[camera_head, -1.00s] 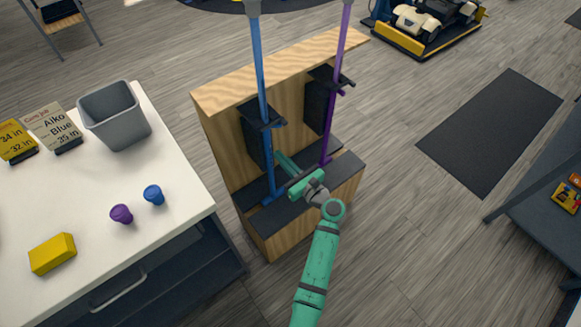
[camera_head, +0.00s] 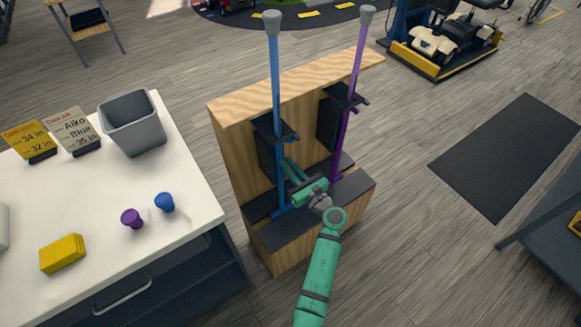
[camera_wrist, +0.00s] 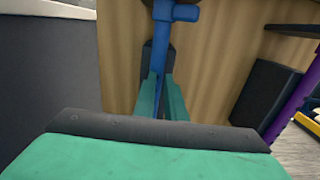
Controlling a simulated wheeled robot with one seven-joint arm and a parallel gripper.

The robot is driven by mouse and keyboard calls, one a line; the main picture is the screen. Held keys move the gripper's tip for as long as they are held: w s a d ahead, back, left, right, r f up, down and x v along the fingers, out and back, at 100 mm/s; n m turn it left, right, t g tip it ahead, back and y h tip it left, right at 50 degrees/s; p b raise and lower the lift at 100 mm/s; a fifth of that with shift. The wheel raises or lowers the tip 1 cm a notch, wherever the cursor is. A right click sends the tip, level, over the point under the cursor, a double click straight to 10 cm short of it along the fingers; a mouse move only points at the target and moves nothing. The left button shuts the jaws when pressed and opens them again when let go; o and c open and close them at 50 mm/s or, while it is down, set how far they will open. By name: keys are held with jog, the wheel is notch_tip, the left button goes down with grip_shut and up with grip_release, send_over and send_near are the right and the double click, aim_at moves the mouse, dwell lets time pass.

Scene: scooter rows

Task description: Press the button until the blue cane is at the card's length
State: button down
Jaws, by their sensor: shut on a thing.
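The blue cane (camera_head: 277,90) stands upright in the left place of a wooden stand, with a grey end on top. My gripper (camera_head: 290,170) is at its lower shaft, shut on it. In the wrist view the fingers (camera_wrist: 161,98) close around the blue shaft (camera_wrist: 160,60), with a blue cross-piece beyond. The button cannot be made out. The card (camera_head: 72,131) on the white table seems to read "Aiko, Blue, 35 in"; the digits are small.
A purple cane (camera_head: 352,85) stands in the right place of the wooden stand (camera_head: 225,150). The white table (camera_head: 105,200) at left holds a grey bin (camera_head: 133,125), a yellow card (camera_head: 30,142), a yellow block (camera_head: 62,254), and purple (camera_head: 132,219) and blue (camera_head: 165,202) pieces.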

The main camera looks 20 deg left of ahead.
jog(key=v, duration=1.4)
jog(key=shift+w, duration=0.15)
dwell(0.7)
dwell(0.5)
